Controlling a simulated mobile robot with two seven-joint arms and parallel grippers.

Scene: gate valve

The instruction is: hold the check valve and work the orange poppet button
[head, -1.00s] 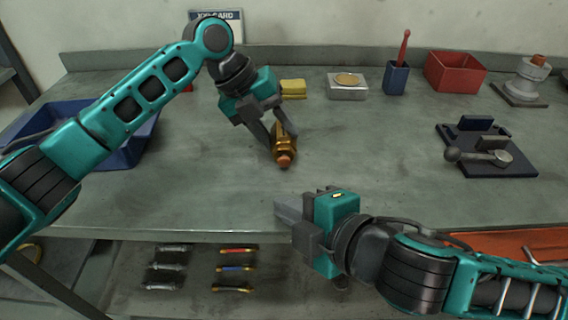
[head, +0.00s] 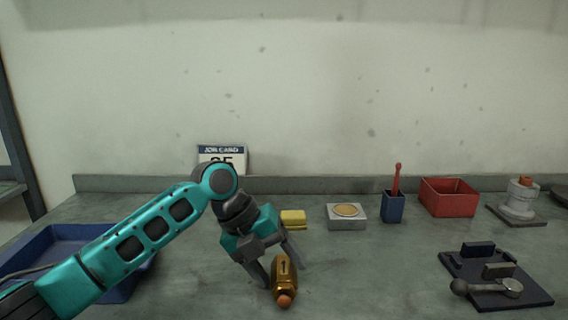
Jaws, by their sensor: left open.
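The check valve (head: 287,283) is a brass-coloured body lying on the bench at the lower middle of the head view. Its orange poppet button (head: 284,300) is at the near end, facing me. A dark mark shows on top of the body. My left gripper (head: 282,273) is open, with one finger on each side of the valve. I cannot tell whether either finger touches it. My right gripper is out of view.
A blue tray (head: 43,243) is at the left. A yellow sponge (head: 293,219), a grey block with a tan disc (head: 346,217), a blue cup (head: 392,207) and a red bin (head: 448,197) line the back. A dark fixture plate (head: 520,293) lies right.

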